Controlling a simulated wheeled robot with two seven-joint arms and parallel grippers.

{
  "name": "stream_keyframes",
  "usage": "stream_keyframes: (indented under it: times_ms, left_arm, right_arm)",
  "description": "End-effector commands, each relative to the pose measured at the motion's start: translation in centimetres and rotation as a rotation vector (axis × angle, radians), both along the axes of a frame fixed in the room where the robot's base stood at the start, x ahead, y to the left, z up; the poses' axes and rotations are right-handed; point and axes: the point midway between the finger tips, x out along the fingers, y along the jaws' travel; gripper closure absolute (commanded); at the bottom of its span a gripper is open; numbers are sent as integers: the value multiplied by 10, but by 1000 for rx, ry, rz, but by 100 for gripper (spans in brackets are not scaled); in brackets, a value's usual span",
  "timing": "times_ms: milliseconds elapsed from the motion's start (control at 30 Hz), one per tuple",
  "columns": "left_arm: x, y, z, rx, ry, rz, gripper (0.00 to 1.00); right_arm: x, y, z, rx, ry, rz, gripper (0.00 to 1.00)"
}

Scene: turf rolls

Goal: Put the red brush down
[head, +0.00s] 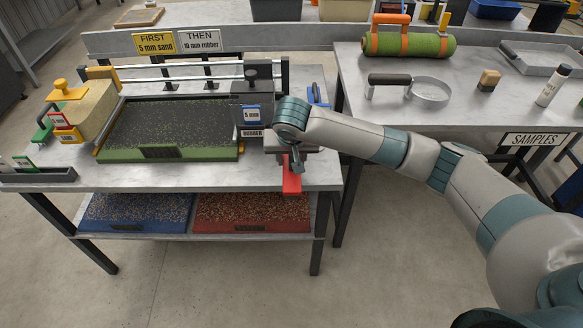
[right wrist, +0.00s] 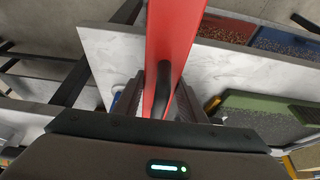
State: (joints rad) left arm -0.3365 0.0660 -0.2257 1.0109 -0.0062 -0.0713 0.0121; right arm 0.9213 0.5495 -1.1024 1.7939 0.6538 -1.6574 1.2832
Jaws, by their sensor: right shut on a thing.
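The red brush (head: 292,183) is in my right gripper at the front right part of the left table (head: 210,178), with its red end over the front edge. My right gripper (head: 291,162) is shut on it. In the right wrist view the brush (right wrist: 174,38) is a long red bar with a black handle (right wrist: 163,88) between the fingers (right wrist: 162,100). I cannot tell whether the brush touches the tabletop. Its bristles are hidden. My left gripper is not in view.
Blue (head: 137,212) and red (head: 253,212) trays sit on the lower shelf.

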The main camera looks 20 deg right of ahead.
Motion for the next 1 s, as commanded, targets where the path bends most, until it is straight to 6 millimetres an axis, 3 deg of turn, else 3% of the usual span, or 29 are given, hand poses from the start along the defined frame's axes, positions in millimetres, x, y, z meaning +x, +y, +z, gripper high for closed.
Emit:
stream_keyframes:
  times_ms: [267,533,967,1000]
  left_arm:
    - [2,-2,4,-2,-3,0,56]
    - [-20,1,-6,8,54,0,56]
    - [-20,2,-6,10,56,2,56]
    - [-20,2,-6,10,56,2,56]
  right_arm:
    - [-1,-1,-11,-1,1,-1,97]
    - [-1,-1,-38,-1,0,1,97]
    - [-1,0,-42,0,0,0,97]
    - [-1,0,-42,0,0,0,53]
